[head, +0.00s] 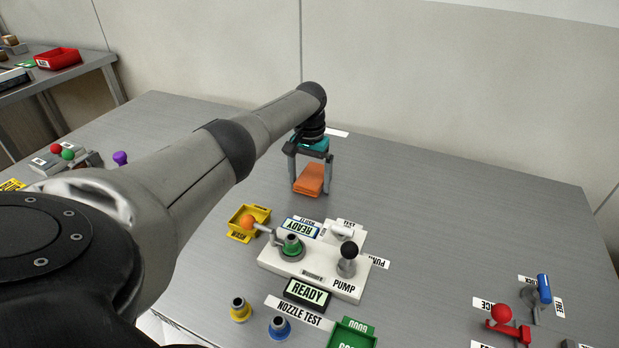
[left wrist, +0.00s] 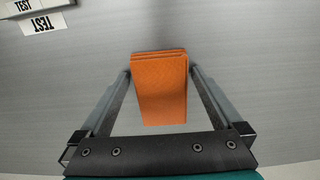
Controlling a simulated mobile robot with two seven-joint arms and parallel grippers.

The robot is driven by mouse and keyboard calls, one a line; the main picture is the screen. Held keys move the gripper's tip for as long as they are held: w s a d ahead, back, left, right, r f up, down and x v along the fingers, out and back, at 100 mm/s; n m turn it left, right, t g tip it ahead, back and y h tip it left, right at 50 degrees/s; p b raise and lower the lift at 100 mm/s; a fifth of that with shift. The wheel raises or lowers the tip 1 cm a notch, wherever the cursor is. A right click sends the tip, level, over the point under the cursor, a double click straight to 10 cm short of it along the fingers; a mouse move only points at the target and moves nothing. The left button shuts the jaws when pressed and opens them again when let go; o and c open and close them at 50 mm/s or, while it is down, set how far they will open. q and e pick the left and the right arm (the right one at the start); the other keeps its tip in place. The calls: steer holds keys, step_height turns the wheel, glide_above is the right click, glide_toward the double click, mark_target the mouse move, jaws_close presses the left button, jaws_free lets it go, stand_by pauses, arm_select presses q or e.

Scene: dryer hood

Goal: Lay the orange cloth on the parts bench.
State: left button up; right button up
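The orange cloth (head: 309,179) is a folded, layered block near the back of the large grey metal bench (head: 450,200). My left gripper (head: 311,184) points down over it, one finger at each side. In the left wrist view the cloth (left wrist: 161,90) fills the gap between the fingertips, which appear to touch its sides. I cannot tell whether its underside touches the bench. A second grey bench (head: 82,65) stands at the far left; neither bench shows a readable name. My right gripper is not in view.
A white pump fixture (head: 318,270) with levers and a yellow tray (head: 245,225) stand in front of the cloth. A red bin (head: 58,58) sits on the far-left bench. Red and blue fixtures (head: 510,330) are at front right. The bench's back right is clear.

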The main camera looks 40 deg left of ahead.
mark_target(310, 181)
arm_select(q)
steer(key=shift+r, duration=0.15)
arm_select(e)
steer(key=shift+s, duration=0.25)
arm_select(q)
step_height(310, 181, up, 12)
steer(key=p, duration=0.4)
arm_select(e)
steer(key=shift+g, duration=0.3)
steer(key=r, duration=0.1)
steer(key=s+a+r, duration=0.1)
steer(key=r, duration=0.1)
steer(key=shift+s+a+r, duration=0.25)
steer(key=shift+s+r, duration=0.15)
arm_select(q)
steer(key=shift+r, duration=0.15)
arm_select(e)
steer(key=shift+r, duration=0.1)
